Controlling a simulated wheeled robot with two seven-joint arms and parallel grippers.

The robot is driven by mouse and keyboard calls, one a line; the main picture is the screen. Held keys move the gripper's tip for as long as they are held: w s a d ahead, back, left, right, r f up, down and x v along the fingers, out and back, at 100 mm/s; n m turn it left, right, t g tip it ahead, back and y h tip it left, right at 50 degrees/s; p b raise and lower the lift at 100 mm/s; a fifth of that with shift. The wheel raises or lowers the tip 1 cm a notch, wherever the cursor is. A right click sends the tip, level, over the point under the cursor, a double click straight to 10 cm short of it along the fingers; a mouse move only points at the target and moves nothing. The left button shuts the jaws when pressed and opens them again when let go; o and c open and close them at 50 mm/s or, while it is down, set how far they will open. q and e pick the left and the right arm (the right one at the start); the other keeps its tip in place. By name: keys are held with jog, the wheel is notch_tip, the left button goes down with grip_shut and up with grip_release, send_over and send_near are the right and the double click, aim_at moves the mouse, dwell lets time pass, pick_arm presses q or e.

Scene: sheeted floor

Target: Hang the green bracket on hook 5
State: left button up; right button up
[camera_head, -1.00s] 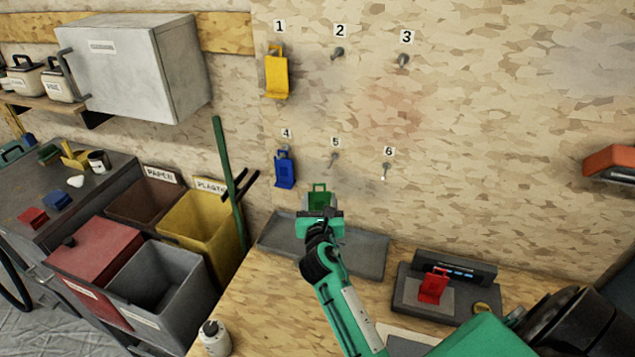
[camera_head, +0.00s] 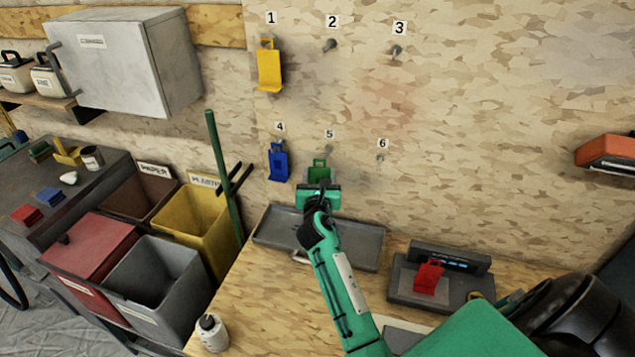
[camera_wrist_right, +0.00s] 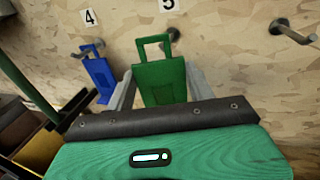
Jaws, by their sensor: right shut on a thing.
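The green bracket (camera_head: 319,172) is upright, its square loop at the top. My right gripper (camera_head: 319,186) is shut on its lower part. The wrist view shows the green bracket (camera_wrist_right: 161,82) between the two grey fingers (camera_wrist_right: 160,96). Hook 5 (camera_head: 329,151) is on the wall under the label 5. The loop is just below and slightly left of it in the head view. In the wrist view the loop overlaps the hook's area, and I cannot tell whether they touch. My left gripper is not in view.
A blue bracket (camera_head: 278,162) hangs on hook 4 to the left, and a yellow one (camera_head: 270,66) on hook 1. Hook 6 (camera_head: 380,159) is bare to the right. A grey tray (camera_head: 365,246) lies below. A red bracket (camera_head: 429,277) stands on a device at the right.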

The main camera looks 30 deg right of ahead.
jog(key=shift+w+d+f+b, duration=0.1)
jog(key=shift+w+d+b, duration=0.3)
jog(key=shift+w+d, duration=0.45)
jog(key=shift+w+d+f+b, duration=0.1)
jog(key=shift+w+d+b, duration=0.25)
jog(key=shift+w+d, duration=0.45)
jog(key=shift+w+d+f, duration=0.25)
jog(key=shift+d+f, duration=0.15)
jog(key=shift+d, duration=0.15)
jog(key=o, duration=1.2)
jog(key=shift+c, duration=0.2)
jog(key=shift+f, duration=0.1)
jog(key=shift+s, duration=0.1)
